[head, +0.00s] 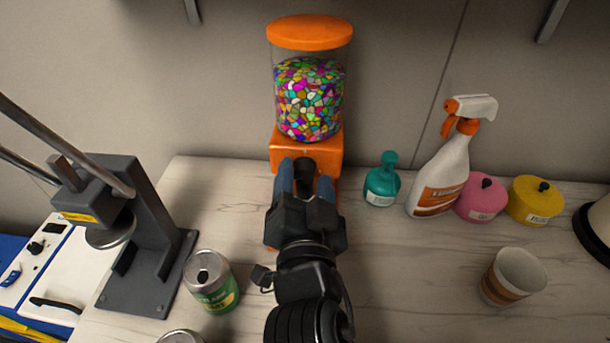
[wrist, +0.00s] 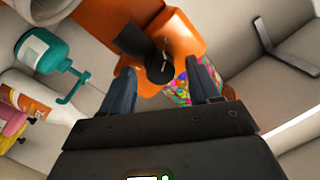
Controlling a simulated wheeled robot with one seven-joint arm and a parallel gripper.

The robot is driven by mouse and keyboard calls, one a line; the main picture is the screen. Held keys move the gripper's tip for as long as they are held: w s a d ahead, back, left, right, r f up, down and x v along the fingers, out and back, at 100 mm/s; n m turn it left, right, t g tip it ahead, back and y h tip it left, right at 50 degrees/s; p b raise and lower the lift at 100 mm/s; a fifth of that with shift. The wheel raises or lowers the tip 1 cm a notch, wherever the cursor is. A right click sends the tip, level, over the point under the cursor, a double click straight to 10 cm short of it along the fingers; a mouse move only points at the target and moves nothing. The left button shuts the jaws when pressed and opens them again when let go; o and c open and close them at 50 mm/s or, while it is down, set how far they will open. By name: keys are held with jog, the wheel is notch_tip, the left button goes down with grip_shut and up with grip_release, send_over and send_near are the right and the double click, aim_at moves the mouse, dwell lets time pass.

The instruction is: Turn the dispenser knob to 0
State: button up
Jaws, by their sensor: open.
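The dispenser (head: 309,85) stands at the back of the table. It has an orange lid, a clear globe full of multicoloured pieces and an orange base (head: 322,153). Its black knob (head: 304,170) sticks out from the front of the base. My gripper (head: 306,180) is in front of the base, with its blue-grey fingers on either side of the knob. In the wrist view the knob (wrist: 158,68) shows between the open fingers (wrist: 163,88), and I cannot tell whether they touch it. No number markings can be read, and my gripper hides the lower front of the dispenser.
Right of the dispenser stand a teal bottle (head: 381,183), a spray bottle (head: 446,165), a pink container (head: 481,200) and a yellow one (head: 534,200). A cup (head: 512,277) is at the right front. A can (head: 210,282) and a dark press stand (head: 150,240) are on the left.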

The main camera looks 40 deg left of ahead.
jog(key=c, duration=1)
jog(key=n, duration=0.3)
jog(key=shift+w+r+p, duration=0.1)
jog(key=shift+p, duration=0.3)
jog(key=n, duration=0.3)
jog(key=shift+n+h+p, duration=0.3)
jog(key=shift+p, duration=0.1)
jog(key=n, duration=0.4)
jog(key=shift+a+n+h+p, duration=0.15)
jog(key=shift+n+h+p, duration=0.15)
jog(key=shift+n, duration=0.1)
